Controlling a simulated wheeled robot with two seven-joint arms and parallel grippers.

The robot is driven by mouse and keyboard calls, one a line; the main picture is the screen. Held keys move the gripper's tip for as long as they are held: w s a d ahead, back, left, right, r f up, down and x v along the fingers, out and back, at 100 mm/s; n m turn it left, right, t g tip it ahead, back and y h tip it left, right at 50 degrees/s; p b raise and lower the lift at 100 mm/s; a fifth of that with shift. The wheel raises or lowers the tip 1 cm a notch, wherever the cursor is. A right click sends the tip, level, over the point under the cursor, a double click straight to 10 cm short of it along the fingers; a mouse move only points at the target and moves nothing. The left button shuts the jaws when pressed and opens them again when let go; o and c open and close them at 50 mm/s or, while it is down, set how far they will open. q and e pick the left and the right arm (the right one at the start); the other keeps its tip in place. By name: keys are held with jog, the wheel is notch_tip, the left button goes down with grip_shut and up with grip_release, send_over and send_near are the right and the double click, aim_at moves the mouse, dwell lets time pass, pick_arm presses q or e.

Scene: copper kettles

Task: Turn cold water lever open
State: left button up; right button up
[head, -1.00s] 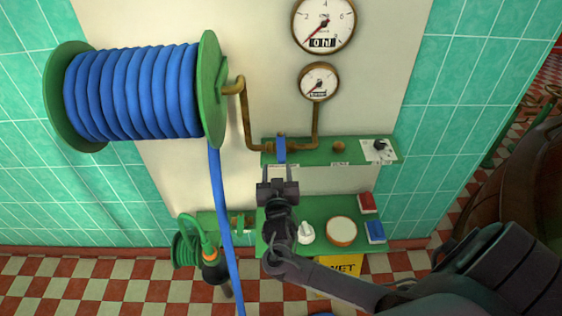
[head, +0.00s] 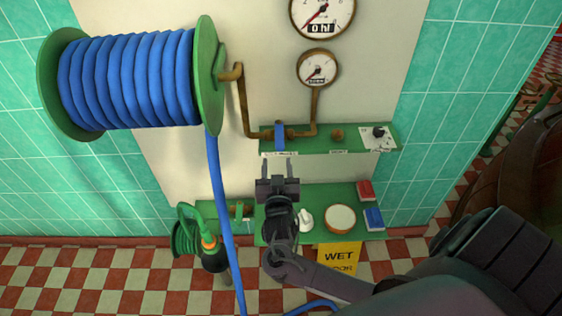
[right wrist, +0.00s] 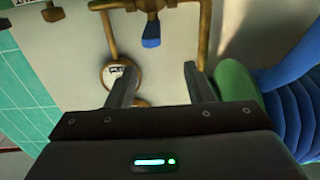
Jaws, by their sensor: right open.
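The blue lever (head: 279,137) sits on the brass pipe at the upper green shelf in the head view, its handle hanging down in front of the shelf. It also shows in the right wrist view (right wrist: 151,32), beyond the fingertips. My right gripper (head: 277,168) is open and empty, just below the lever in the head view, its two fingers spread and pointing up toward it. The fingers also show apart in the right wrist view (right wrist: 160,84), with a gap between them and the lever. My left gripper is not in view.
A hose reel (head: 130,80) with blue hose hangs at the left. Two gauges (head: 323,12) (head: 318,68) are above the shelf (head: 357,146). A lower green shelf (head: 345,190) holds a round tub (head: 340,218) and red and blue boxes. A yellow sign (head: 338,257) hangs below.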

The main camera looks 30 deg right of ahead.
jog(key=b+v, duration=0.1)
jog(key=v, duration=0.4)
jog(key=shift+s+a, duration=0.1)
dwell(0.3)
